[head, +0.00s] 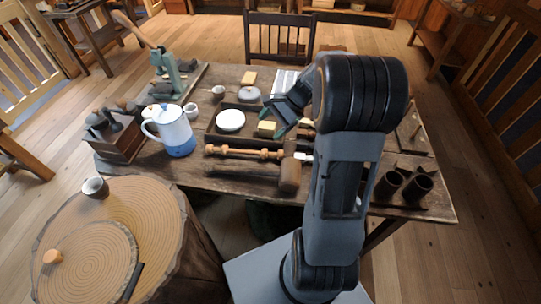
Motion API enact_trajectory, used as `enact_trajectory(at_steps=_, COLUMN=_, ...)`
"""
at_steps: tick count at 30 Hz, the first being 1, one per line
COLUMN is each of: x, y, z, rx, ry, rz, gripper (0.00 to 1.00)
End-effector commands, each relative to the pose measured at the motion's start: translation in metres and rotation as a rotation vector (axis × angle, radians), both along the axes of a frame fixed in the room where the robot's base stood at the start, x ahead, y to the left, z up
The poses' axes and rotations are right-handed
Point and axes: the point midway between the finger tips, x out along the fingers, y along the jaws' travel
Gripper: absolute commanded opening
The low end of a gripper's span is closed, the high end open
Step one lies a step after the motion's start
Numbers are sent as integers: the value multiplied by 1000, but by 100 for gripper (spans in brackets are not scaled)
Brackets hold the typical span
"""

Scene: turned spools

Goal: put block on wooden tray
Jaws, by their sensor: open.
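A dark wooden tray (222,139) lies on the workbench, left of my arm. It holds a white round dish (230,120) and a yellowish block (266,128). A small pale yellow piece (304,123) shows beside my arm, partly hidden. I cannot tell which block the task names. My gripper (279,126) is open, with its fingers pointing down over the tray's right part, close to the block there. Whether it touches the block is unclear. My arm hides the bench to the right.
A turned wooden spindle (243,152) and a mallet (290,172) lie in front of the tray. A blue-white pot (175,132) and a wooden grinder-like box (115,145) stand left. Dark cups (418,188) stand right. A round stump (160,207) is at front left.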

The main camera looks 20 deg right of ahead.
Motion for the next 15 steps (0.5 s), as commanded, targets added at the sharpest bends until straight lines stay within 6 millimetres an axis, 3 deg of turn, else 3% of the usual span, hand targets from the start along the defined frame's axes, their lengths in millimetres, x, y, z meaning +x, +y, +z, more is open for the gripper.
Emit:
enact_trajectory(at_steps=1, x=-18, y=22, z=14, rx=-97, ry=-53, rz=125, gripper=74)
enact_trajectory(at_steps=6, x=-78, y=61, z=35, rx=-402, ry=-231, rz=528, gripper=74)
enact_trajectory(at_steps=9, x=-106, y=72, z=41, rx=-545, ry=-325, rz=728, gripper=74)
enact_trajectory(at_steps=15, x=-140, y=80, z=45, rx=-742, ry=-465, rz=1003, gripper=74)
